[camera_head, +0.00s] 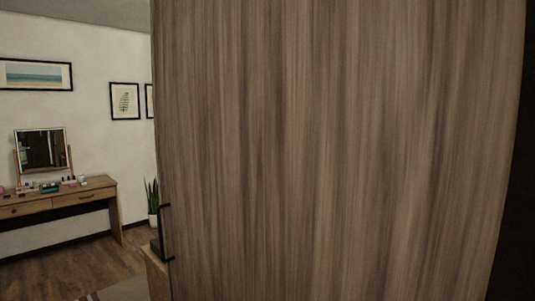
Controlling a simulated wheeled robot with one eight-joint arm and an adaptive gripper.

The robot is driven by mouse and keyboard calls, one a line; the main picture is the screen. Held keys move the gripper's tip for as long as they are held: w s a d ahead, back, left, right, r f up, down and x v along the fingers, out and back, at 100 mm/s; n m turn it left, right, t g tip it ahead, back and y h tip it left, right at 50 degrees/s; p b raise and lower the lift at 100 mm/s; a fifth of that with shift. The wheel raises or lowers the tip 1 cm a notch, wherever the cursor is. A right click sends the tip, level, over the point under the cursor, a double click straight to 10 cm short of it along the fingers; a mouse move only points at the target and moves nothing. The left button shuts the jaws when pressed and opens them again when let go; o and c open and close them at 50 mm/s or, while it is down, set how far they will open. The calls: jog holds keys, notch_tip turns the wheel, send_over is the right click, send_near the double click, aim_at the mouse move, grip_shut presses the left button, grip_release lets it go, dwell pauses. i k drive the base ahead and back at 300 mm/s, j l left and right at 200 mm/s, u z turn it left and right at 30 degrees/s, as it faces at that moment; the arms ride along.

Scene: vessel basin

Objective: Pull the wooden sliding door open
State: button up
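The wooden sliding door (330,150) is a tall grey-brown panel with vertical grain, filling the middle and right of the head view. A dark bar handle (168,233) shows near its lower left edge. Left of the door's edge I see into a room; a dark strip (517,200) runs along the far right. My gripper is not in view, so its place relative to the handle cannot be told.
On the left a wooden dressing table (60,205) with a mirror (43,150) stands against a white wall. A potted plant (152,200) and part of a low wooden piece (154,272) are near the door's edge.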

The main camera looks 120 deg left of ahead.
aim_at(310, 149)
jog(key=u, duration=3.85)
jog(key=i+j+u, duration=0.3)
jog(key=u, duration=0.2)
jog(key=i+j+u, duration=0.3)
jog(key=u, duration=0.15)
